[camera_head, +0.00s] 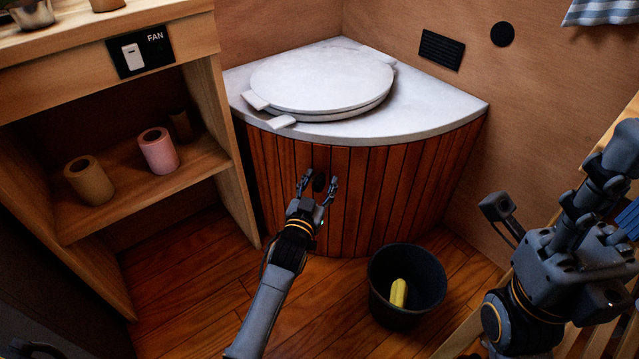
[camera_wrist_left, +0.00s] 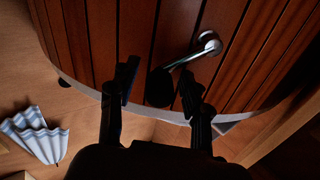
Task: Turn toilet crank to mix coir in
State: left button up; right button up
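The toilet is a corner cabinet with a red-brown slatted front (camera_head: 385,195) and a pale top with a closed round lid (camera_head: 325,78). The crank's black knob (camera_head: 319,182) shows at the slatted front. In the left wrist view, its metal arm (camera_wrist_left: 187,59) runs from a round hub (camera_wrist_left: 210,42) to the black knob (camera_wrist_left: 159,88). My left gripper (camera_head: 317,187) is open, with one finger on each side of the knob, apparently not closed on it. My right arm (camera_head: 575,262) is at the right edge; its fingers cannot be made out.
A dark bucket (camera_head: 378,300) with a yellow object (camera_head: 399,292) stands on the floor in front of the toilet. A wooden shelf (camera_head: 130,200) with rolls stands to the left. A striped cloth (camera_head: 598,12) hangs at the upper right. Floor left of my left arm is clear.

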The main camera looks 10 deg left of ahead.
pick_arm(q)
grip_shut()
jog(key=shift+s, duration=0.1)
